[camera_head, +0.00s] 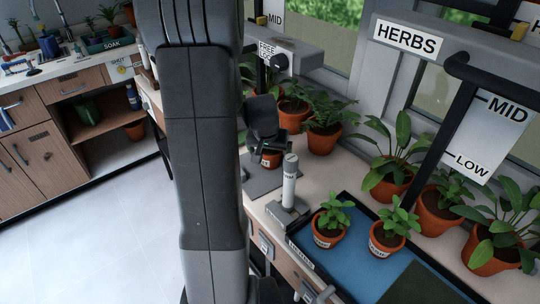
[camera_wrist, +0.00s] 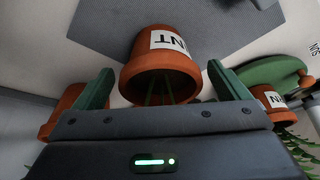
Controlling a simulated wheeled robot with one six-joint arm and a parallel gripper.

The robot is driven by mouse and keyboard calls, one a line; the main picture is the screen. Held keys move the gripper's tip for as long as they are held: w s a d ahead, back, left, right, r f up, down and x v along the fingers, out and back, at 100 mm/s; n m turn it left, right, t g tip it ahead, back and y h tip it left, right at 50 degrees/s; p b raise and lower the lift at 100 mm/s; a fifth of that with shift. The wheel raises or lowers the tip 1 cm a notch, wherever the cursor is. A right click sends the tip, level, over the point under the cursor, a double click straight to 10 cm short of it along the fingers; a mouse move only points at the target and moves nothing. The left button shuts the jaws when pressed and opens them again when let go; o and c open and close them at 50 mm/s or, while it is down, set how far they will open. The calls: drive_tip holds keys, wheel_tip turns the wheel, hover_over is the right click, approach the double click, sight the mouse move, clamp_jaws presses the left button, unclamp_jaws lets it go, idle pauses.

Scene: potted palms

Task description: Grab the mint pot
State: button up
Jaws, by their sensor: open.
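A terracotta pot (camera_wrist: 160,72) with a white label, its visible letters upside down and ending in "NT", is in the middle of the wrist view. My gripper (camera_wrist: 164,88) is open, with one green finger on each side of this pot. I cannot tell whether the fingers touch it. Green stems show at the pot's mouth, partly hidden by the gripper body. In the head view the labelled pot (camera_head: 270,160) stands just below my gripper (camera_head: 268,138), on a grey mat (camera_head: 262,181), and its plant is hidden.
A white-and-grey cylinder post (camera_head: 289,182) stands close in front of the pot. Two labelled potted plants (camera_head: 327,226) (camera_head: 385,242) stand on a blue mat (camera_head: 350,270) to the right. Leafy pots (camera_head: 323,139) line the back under the HERBS beam (camera_head: 425,50).

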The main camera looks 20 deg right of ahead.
drive_tip(key=shift+x, duration=1.55)
drive_tip(key=c, duration=1.1)
drive_tip(key=shift+r, duration=0.15)
